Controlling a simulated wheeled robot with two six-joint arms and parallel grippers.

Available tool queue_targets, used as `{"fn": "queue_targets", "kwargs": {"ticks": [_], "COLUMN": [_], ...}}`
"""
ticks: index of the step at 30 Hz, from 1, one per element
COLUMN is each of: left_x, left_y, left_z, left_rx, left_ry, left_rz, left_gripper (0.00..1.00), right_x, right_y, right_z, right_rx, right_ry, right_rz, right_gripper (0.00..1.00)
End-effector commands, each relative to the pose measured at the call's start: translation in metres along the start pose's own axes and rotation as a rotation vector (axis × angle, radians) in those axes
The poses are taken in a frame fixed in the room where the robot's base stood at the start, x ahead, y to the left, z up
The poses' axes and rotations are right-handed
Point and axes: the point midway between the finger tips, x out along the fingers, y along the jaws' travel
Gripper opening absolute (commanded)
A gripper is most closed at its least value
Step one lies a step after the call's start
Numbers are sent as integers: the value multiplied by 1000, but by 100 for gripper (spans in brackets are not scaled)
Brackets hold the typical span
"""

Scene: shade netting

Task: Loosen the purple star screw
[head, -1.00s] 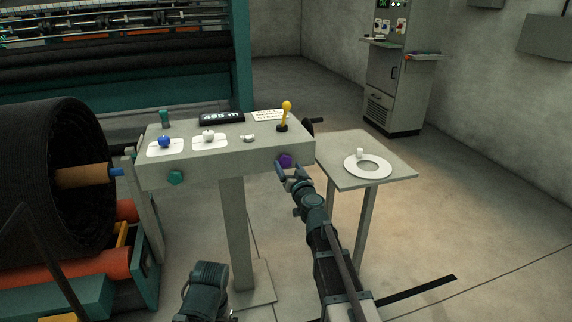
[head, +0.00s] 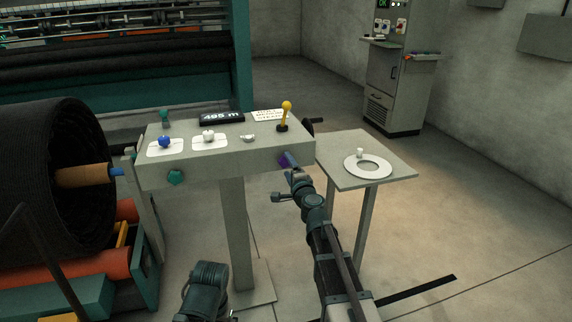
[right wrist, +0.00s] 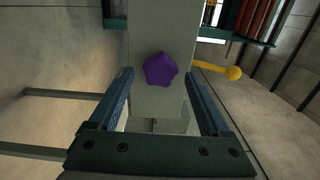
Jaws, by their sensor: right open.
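The purple star screw (head: 284,160) sits on the front face of the grey console, near its right end. In the right wrist view the purple star screw (right wrist: 160,69) shows as a five-lobed head between and just beyond my fingertips. My right gripper (head: 290,162) is in front of it in the head view and hides part of it. In the right wrist view my right gripper (right wrist: 156,74) is open, with one blue finger on each side of the screw and visible gaps. I cannot tell whether the fingertips reach past its head. My left gripper's fingers do not show.
The console (head: 225,160) also carries a green star screw (head: 175,177), a blue knob (head: 165,142), a white knob (head: 208,135) and a yellow lever (head: 285,113). A side table (head: 400,172) with a white ring (head: 383,172) stands close to the right of my right arm.

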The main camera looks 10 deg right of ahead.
Motion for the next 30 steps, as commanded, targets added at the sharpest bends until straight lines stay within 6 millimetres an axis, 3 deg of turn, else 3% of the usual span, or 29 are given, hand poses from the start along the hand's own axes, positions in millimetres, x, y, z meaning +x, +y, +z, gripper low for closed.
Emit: {"fn": "queue_targets", "kwargs": {"ticks": [8, 21, 29, 30], "left_x": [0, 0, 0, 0], "left_y": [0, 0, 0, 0], "left_z": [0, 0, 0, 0], "left_rx": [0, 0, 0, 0], "left_ry": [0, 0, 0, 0], "left_rz": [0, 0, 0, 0], "left_gripper": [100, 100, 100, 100], "right_x": [2, 25, 25, 25], "right_y": [0, 0, 0, 0], "right_z": [0, 0, 0, 0], "right_rx": [-4, -5, -5, -5], "right_ry": [0, 0, 0, 0], "right_rz": [0, 0, 0, 0], "right_gripper": [81, 81, 81, 74]}}
